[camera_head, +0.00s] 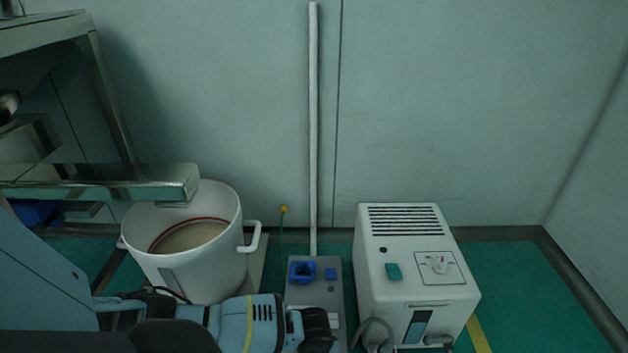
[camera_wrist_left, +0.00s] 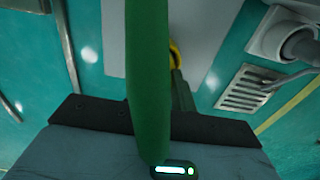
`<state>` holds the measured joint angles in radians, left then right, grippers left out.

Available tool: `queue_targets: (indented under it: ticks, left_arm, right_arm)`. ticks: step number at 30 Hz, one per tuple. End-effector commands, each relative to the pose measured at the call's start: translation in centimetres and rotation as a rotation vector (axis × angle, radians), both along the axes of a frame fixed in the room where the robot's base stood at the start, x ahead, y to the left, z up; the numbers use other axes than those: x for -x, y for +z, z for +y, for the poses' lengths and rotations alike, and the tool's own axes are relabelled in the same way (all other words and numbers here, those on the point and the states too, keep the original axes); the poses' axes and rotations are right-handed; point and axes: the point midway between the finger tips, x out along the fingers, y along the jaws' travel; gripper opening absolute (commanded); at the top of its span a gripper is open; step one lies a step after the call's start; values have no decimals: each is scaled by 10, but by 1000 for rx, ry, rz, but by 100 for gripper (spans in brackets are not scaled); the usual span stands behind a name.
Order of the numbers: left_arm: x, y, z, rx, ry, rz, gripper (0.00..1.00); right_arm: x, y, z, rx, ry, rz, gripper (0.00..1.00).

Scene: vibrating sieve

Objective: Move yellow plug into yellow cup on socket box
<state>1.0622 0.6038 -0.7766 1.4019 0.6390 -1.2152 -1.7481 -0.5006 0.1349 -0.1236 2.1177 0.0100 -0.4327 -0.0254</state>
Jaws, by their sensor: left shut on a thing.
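The grey socket box (camera_head: 333,275) stands on the floor left of the white machine, with a blue socket (camera_head: 302,270) on its top. My left arm reaches in low across the front of the box and hides its near part. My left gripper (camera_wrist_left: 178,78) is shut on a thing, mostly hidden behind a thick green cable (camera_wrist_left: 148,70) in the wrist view. A yellow part (camera_wrist_left: 176,54) shows beside the cable over a pale surface; whether it is plug or cup I cannot tell. The yellow cup is not clearly visible. My right gripper is out of view.
A white bucket (camera_head: 200,262) with a handle stands at left, below a metal bar. A white machine (camera_head: 410,255) stands close right of the socket box. A thin green cord with a yellow end (camera_head: 284,209) rises near the wall. A white pole (camera_head: 313,130) stands behind the box.

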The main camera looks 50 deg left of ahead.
Motion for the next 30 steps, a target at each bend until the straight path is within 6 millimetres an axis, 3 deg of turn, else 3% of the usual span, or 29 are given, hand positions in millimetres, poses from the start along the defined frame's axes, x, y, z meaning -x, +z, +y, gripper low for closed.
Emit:
queue_targets:
  ticks: [8,9,13,23,30]
  left_arm:
    - [0,-8,0,-1,0,1,2]
    - [0,-7,0,0,0,0,30]
    - [0,-7,0,0,0,0,46]
    - [0,-4,0,0,0,0,46]
    - [-1,30,0,1,-2,-4,46]
  right_arm:
    - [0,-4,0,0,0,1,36]
    - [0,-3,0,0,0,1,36]
    - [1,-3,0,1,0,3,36]
    - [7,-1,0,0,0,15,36]
    - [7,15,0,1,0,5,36]
